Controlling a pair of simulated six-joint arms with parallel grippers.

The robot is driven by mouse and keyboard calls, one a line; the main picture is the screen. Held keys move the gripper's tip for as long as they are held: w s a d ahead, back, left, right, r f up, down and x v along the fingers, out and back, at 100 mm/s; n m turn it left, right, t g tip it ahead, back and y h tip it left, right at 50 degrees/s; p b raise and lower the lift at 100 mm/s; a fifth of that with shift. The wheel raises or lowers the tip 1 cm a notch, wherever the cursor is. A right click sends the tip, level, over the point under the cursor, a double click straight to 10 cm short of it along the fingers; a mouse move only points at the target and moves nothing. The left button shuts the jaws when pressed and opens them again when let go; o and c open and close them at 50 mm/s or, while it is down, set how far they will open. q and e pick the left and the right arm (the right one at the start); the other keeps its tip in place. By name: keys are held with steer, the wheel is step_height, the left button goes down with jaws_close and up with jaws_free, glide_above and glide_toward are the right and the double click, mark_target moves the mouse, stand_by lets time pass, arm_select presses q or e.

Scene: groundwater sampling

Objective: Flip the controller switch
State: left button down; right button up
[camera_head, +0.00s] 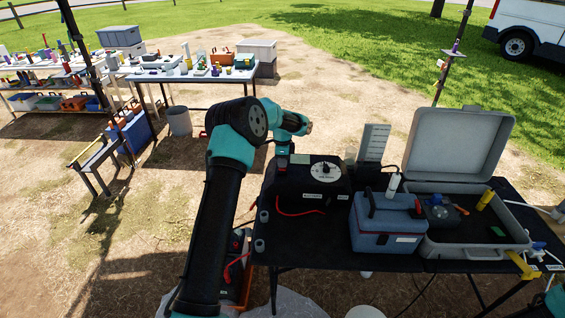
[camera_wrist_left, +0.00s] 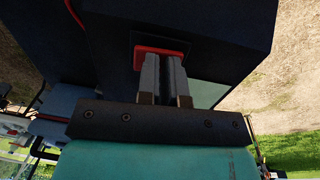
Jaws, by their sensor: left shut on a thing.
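The controller is a black box (camera_head: 310,190) with a round white dial (camera_head: 325,172) on top, on the dark table. Its red switch (camera_head: 281,162) is at the box's far left corner, small in the head view. In the left wrist view the red switch (camera_wrist_left: 142,50) sits on the dark face of the box. My left gripper (camera_head: 282,153) is above it, pointing down. In the left wrist view its grey fingers (camera_wrist_left: 162,62) are close together at the red switch and shut on it, hiding its middle.
A blue cooler box (camera_head: 385,225) stands right of the controller. A red cable (camera_head: 300,212) hangs at the controller's front. Small grey bottles (camera_head: 261,230) stand at the table's left edge. Another loaded table (camera_head: 190,77) is farther back.

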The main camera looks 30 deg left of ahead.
arm_select(q)
step_height(320, 180, up, 14)
steer(key=w, duration=0.1)
steer(key=shift+a, duration=0.25)
stand_by(0.5)
steer(key=shift+w+a+g+h, duration=0.2)
steer(key=shift+a+g+h, duration=0.1)
steer(key=shift+g, duration=0.2)
steer(key=f, duration=0.4)
steer(key=s+d+f, duration=0.1)
steer(key=f, duration=0.4)
steer(key=s+f, duration=0.1)
steer(key=f, duration=0.3)
steer(key=shift+s+d+f, duration=0.15)
steer(key=shift+s+f, duration=0.05)
steer(key=shift+f, duration=0.15)
steer(key=shift+d, duration=0.1)
